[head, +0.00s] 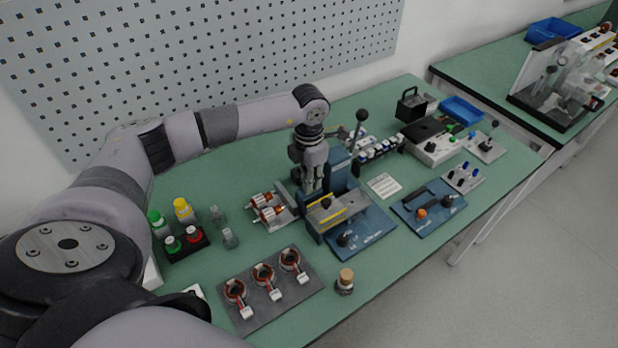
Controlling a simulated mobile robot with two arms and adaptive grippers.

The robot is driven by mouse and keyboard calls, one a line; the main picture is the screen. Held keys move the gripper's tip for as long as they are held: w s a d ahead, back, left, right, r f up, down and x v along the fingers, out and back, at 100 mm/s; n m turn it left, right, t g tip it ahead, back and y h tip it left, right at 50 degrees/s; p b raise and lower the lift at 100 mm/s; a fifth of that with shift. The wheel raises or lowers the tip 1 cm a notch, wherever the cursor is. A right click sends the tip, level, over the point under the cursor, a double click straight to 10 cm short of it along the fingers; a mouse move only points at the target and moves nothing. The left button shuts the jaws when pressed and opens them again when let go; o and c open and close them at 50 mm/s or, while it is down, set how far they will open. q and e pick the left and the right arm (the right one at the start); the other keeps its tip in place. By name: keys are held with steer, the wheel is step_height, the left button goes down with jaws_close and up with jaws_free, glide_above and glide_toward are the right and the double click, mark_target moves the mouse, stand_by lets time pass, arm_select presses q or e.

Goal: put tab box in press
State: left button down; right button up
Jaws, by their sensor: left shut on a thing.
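The blue press (344,168) stands in the middle of the green bench, with a black-knobbed lever rising beside it and a yellow-marked block at its front. My left gripper (312,188) points down right at the press, just left of its column and behind the yellow-marked block. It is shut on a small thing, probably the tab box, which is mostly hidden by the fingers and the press. I cannot tell whether that thing touches the press. My right gripper is not in view.
Copper-wound rotors (267,208) lie close left of the press. A grey plate with three wound stators (263,300) and a corked jar (345,282) are in front. A bottle rack (181,246) stands left. A blue control plate (428,206) is right. The front right bench is clear.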

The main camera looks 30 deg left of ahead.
arm_select(q)
steer(key=c, duration=1.4)
jaws_free()
step_height(320, 180, up, 12)
steer(key=shift+f, duration=0.1)
stand_by(0.3)
